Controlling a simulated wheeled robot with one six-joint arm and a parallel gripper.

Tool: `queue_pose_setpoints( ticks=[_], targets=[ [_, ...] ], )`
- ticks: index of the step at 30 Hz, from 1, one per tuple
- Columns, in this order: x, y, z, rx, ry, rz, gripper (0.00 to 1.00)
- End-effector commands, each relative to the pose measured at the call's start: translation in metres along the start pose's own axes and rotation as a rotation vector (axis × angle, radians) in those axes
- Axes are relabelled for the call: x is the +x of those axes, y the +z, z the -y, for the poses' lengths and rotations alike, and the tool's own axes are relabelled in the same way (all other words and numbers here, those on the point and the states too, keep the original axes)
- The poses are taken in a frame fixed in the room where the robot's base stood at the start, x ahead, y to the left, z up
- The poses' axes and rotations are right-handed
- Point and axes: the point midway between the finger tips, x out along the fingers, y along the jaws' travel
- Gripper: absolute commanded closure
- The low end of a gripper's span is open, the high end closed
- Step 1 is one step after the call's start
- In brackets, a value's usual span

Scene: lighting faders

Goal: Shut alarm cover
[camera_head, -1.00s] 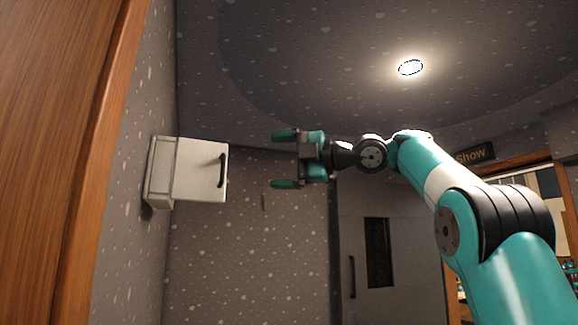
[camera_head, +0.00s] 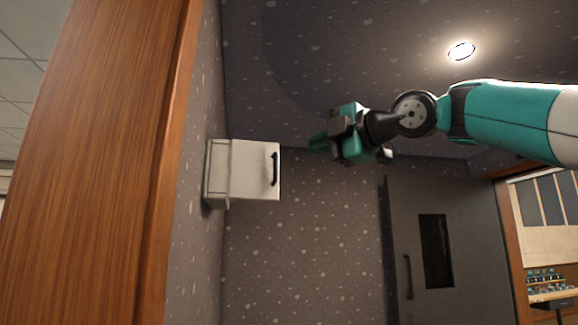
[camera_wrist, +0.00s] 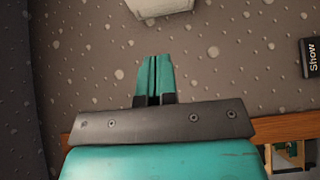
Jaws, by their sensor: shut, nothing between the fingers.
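The alarm box (camera_head: 217,172) is a pale box on the speckled wall, left of centre in the head view. Its pale cover (camera_head: 252,170) stands open, sticking out to the right from the wall, with a black handle (camera_head: 274,169) near its free edge. My gripper (camera_head: 314,144) is shut and empty, to the right of the cover and slightly above the handle in the picture, apart from it. In the wrist view its closed teal fingers (camera_wrist: 154,76) point up the picture. A whitish piece (camera_wrist: 160,7) is cut off at the top edge there; I cannot tell what it is.
A wooden edge (camera_head: 120,170) fills the left of the head view. A grey door (camera_head: 450,250) and a shelf opening stand at the right. A "Show" sign (camera_wrist: 310,57) is at the wrist view's right. The space below my gripper looks clear.

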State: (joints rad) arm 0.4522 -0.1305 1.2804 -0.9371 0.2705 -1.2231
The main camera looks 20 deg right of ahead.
Motion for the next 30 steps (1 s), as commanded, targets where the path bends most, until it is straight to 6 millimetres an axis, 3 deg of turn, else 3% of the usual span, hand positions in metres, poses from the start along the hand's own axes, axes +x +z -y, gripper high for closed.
queue_pose_setpoints(
  ticks=[4, 8, 19, 24, 30],
  targets=[
    [0.007, -0.002, 0.001, 0.006, -0.005, 0.012, 1.00],
    [0.027, -0.003, 0.000, 0.006, -0.008, 0.008, 1.00],
    [0.104, 0.002, -0.003, 0.005, -0.009, 0.013, 1.00],
    [0.119, 0.021, -0.002, 0.004, -0.006, 0.015, 1.00],
    [0.126, 0.028, 0.001, 0.002, -0.004, 0.014, 1.00]
  ],
)
